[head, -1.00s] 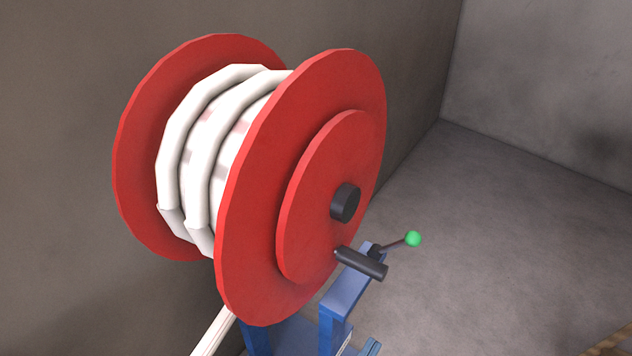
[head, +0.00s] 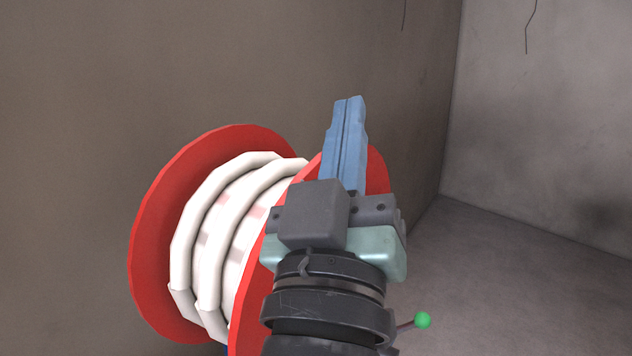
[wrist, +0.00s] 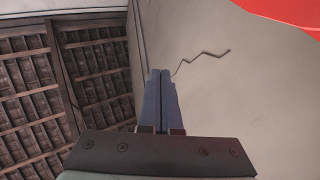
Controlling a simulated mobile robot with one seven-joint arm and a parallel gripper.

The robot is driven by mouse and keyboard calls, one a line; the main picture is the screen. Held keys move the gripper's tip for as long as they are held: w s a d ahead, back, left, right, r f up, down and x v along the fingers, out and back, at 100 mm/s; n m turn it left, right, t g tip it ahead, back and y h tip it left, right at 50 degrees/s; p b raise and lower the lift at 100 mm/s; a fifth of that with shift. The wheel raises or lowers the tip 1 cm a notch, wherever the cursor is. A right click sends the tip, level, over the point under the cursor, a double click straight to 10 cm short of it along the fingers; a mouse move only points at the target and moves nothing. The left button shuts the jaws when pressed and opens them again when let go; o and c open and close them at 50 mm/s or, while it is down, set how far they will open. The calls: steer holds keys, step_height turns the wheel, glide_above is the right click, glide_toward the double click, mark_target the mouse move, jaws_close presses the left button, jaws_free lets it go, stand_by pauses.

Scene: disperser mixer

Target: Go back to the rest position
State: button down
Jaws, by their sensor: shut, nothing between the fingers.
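My gripper (head: 350,102) points upward in the head view, in front of the right side of a red hose reel. Its blue fingers are pressed together with nothing between them. In the wrist view the gripper (wrist: 160,73) is also shut, aimed up towards the wall and ceiling. The reel's left red disc (head: 160,250) and the white hose (head: 200,235) wound on it are in plain sight. Most of the right red disc (head: 377,170) is hidden behind my gripper and wrist. A red edge (wrist: 290,10) shows at the top right of the wrist view.
A lever with a green knob (head: 422,320) sticks out at the lower right of the reel. A brown wall (head: 300,60) stands behind it. Bare grey floor (head: 510,300) lies to the right. The wrist view shows a slatted wooden ceiling (wrist: 50,90) and a cracked wall.

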steer(key=s+a+r+m+t+y+p, duration=0.1)
steer(key=s+a+r+m+t+y, duration=0.15)
steer(key=s+r+y, duration=0.45)
step_height(320, 180, up, 16)
steer(key=h+p, duration=0.2)
steer(key=p, duration=1.2)
steer(key=shift+r+n+t+h, duration=0.2)
steer(key=shift+n+t+h, duration=0.15)
steer(key=shift+h, duration=0.05)
steer(key=shift+f, duration=0.1)
